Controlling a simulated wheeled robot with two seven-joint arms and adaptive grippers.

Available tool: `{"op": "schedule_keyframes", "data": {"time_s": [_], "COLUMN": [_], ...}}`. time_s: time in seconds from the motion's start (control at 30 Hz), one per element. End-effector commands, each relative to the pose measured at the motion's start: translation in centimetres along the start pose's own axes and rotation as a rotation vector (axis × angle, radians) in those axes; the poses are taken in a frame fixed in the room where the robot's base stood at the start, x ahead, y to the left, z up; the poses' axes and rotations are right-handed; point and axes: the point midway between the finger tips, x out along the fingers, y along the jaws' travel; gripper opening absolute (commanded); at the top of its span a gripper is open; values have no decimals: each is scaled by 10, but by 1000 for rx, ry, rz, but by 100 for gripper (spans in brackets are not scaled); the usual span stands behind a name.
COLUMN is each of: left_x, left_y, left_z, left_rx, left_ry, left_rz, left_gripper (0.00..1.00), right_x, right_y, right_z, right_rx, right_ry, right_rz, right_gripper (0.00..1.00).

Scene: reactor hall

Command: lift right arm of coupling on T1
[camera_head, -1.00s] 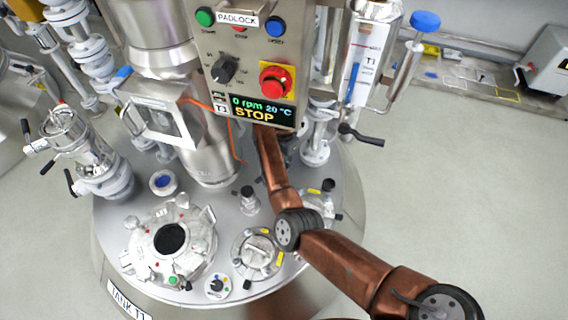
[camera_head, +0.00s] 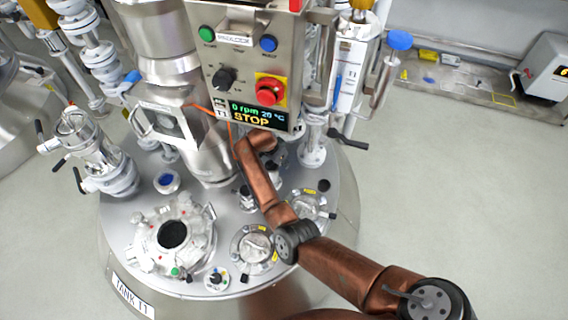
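The tank T1 (camera_head: 133,215) has a steel lid crowded with fittings. My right arm comes in from the lower right, crosses the lid and ends just under the control box (camera_head: 250,75). Its gripper is hidden there, so its fingers and any hold do not show. My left gripper is out of view. No fitting is labelled as the coupling. A fitting with black handles (camera_head: 100,160) stands at the lid's left edge, clear of my arm. A black lever (camera_head: 348,141) sticks out to the right of the pipes by the box, with both of its ends free.
An open round port (camera_head: 172,234) and a round clamped cover (camera_head: 254,246) lie on the near lid. A glass column (camera_head: 347,75) stands right.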

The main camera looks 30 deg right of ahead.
Motion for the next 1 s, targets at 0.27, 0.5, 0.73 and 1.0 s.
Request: {"op": "schedule_keyframes", "data": {"time_s": [0.27, 0.5, 0.73, 1.0], "left_x": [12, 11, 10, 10], "left_y": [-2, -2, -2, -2], "left_z": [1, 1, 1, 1], "left_rx": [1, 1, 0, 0], "left_ry": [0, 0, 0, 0], "left_rz": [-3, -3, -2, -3], "left_gripper": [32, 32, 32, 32], "right_x": [-3, -5, -6, -6], "right_y": [1, 0, 0, 0], "right_z": [-3, -5, -6, -6], "right_rx": [-3, -2, 0, 0], "right_ry": [169, 240, 258, 257], "right_rz": [2, 2, 2, 1], "right_gripper": [0, 0, 0, 0]}}
